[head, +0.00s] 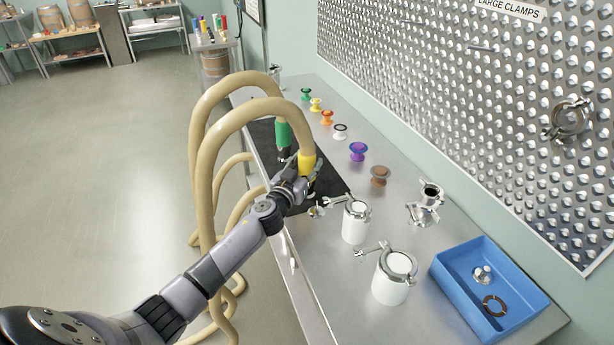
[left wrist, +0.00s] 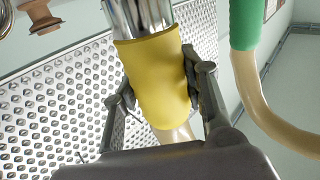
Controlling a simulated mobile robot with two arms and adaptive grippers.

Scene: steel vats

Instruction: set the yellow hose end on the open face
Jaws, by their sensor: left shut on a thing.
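The yellow hose end (head: 307,162) is a yellow sleeve on a beige hose. My left gripper (head: 304,184) is shut around it and holds it over the bench. In the left wrist view, the yellow sleeve (left wrist: 157,80) sits between the two fingers, with a shiny steel ferrule (left wrist: 140,14) beyond it. A steel fitting (head: 428,197) stands on the bench at the right, and two white cylinders with steel clamps (head: 356,221) (head: 394,277) stand nearer. I cannot tell which piece has the open face. My right gripper is not in view.
A green hose end (head: 283,134) is just behind the yellow one, over a black mat (head: 262,134). Several coloured caps line the bench, including a purple one (head: 358,151). A blue tray (head: 465,306) holds small parts. A studded metal wall panel (head: 480,90) borders the bench.

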